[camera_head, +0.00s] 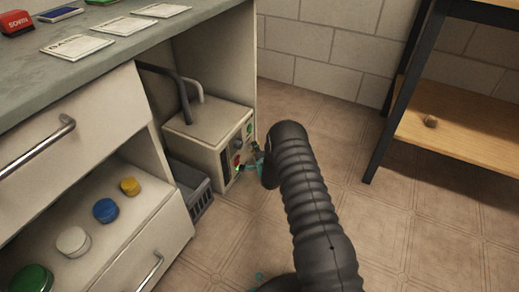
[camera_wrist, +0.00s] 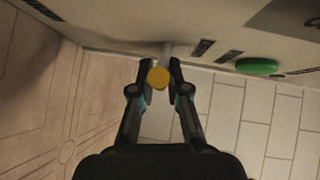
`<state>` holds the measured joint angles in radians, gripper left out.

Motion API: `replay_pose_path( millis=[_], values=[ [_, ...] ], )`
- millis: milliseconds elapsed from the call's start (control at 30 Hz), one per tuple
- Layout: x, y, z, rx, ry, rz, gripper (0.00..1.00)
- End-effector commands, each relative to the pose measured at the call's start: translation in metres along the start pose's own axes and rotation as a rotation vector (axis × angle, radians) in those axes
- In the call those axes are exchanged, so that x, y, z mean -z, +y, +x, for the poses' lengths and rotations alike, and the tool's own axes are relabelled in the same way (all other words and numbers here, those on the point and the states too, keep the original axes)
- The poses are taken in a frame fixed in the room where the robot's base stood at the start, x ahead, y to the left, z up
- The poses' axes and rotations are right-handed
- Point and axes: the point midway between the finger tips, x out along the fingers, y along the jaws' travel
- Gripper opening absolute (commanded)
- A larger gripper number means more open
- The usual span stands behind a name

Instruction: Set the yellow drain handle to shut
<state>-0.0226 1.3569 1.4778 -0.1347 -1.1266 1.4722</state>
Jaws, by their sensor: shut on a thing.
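In the wrist view the yellow drain handle (camera_wrist: 158,78) shows as a round yellow end with a pale grey stem behind it, leading to the panel. My gripper (camera_wrist: 160,66) has one finger on each side of it and is shut on it. In the head view my gripper (camera_head: 251,162) is at the front face of a beige box (camera_head: 195,133) inside the open cabinet bay. There the yellow handle is hidden or too small to make out, and my dark arm covers part of the floor in front.
A green button (camera_wrist: 256,66) and dark label plates (camera_wrist: 203,48) are on the panel to the right of the handle. An open drawer (camera_head: 110,235) with coloured round caps is at left. A wooden shelf (camera_head: 460,125) stands at right.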

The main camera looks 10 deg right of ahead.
Motion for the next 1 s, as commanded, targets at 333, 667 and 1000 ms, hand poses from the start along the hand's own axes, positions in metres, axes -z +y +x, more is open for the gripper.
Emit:
replay_pose_path(
  millis=[333, 667, 1000],
  values=[
    [0.000, -0.001, 0.001, 0.002, -0.001, 0.000, 0.41],
    [0.000, -0.001, -0.020, 0.001, -0.001, 0.000, 0.41],
    [0.000, 0.000, -0.083, 0.000, -0.001, 0.000, 0.41]
  ],
)
